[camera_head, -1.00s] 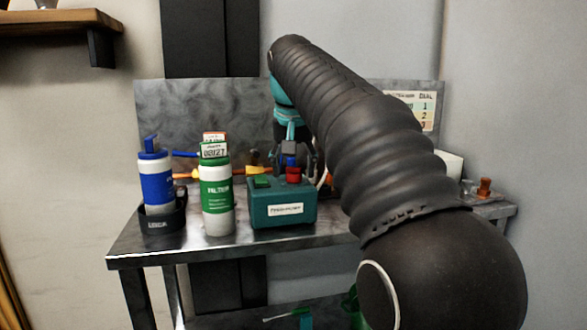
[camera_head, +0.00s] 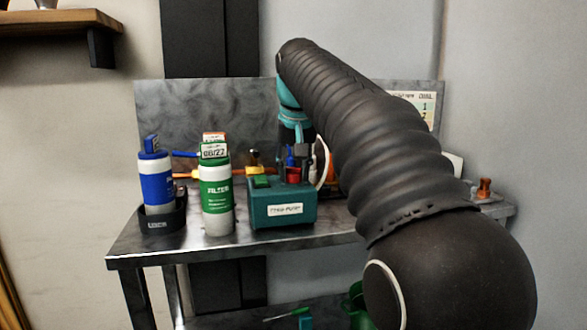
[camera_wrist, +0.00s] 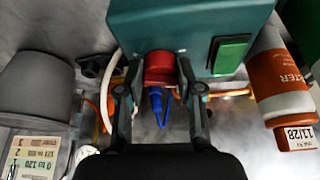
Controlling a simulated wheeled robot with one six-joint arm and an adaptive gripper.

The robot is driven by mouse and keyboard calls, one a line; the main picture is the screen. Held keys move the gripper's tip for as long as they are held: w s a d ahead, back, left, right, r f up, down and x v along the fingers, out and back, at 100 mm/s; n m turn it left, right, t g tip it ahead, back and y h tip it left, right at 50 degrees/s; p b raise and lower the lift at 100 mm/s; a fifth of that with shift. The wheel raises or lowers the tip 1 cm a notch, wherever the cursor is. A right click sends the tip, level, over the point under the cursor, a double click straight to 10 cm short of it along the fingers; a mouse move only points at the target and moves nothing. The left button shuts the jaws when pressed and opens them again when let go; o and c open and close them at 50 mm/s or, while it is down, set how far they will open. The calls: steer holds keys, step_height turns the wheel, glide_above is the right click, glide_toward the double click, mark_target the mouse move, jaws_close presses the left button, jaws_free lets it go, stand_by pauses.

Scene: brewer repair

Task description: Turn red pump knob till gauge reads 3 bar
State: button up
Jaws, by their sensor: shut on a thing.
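The red pump knob (camera_head: 293,175) sits on the teal pump box (camera_head: 285,214) on the metal bench. In the wrist view the red knob (camera_wrist: 159,66) lies between the two dark fingers of my gripper (camera_wrist: 160,73), which is shut on it. In the head view my gripper (camera_head: 297,160) comes down over the knob from behind, partly hidden by my arm. A pale round rim at the lower left of the wrist view may be the gauge; no reading can be made out.
A green switch (camera_wrist: 230,54) is beside the knob. A green-labelled filter bottle (camera_head: 216,200) and a blue-capped bottle (camera_head: 156,185) stand left of the box. Orange pipes and a blue valve handle (camera_wrist: 156,104) lie close by. A dial chart (camera_wrist: 37,158) is at lower left.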

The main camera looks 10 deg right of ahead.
steer(key=shift+n+y, duration=0.3)
steer(key=shift+n, duration=0.5)
steer(key=o, duration=1.2)
steer(key=shift+c, duration=0.2)
steer(key=v, duration=1.2)
